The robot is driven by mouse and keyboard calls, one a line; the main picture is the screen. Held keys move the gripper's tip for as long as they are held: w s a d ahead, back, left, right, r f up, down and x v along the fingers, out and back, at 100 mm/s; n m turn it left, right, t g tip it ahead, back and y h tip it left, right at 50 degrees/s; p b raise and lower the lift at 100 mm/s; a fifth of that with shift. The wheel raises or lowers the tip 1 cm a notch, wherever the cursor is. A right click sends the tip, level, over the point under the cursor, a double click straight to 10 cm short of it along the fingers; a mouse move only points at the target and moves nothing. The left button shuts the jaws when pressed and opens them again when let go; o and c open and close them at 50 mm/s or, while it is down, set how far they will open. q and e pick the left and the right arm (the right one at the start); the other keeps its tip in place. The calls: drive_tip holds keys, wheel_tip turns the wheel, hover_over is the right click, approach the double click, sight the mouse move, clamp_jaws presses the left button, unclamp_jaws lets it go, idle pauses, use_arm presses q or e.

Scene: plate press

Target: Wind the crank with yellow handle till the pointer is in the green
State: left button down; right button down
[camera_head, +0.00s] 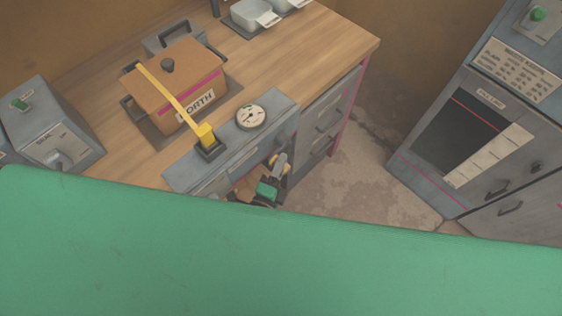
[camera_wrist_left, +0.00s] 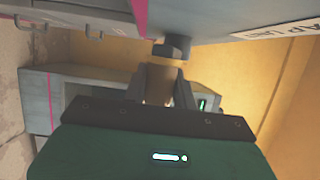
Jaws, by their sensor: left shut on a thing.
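The round white gauge (camera_head: 251,116) sits on the top of the grey press cabinet; its pointer is too small to read against its coloured marks. My left gripper (camera_head: 275,170) is at the cabinet's front, below the gauge, beside a dark crank part. In the left wrist view my two grey fingers (camera_wrist_left: 160,88) are shut on the tan-yellow crank handle (camera_wrist_left: 158,85), which stands between them. A dark hub (camera_wrist_left: 172,47) shows just past the handle. The lower part of the cabinet front is hidden in the head view. My right gripper is not in view.
A yellow lever (camera_head: 205,134) rises from the cabinet top, next to an orange-brown box (camera_head: 178,76) marked NORTH. A grey switch box (camera_head: 48,122) is at left. White dishes (camera_head: 252,13) stand at the back. A grey cabinet (camera_head: 470,135) stands at right, with open floor between.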

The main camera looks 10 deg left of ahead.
use_arm(q)
drive_tip(key=c, duration=1.1)
unclamp_jaws()
drive_tip(key=shift+s, duration=0.1)
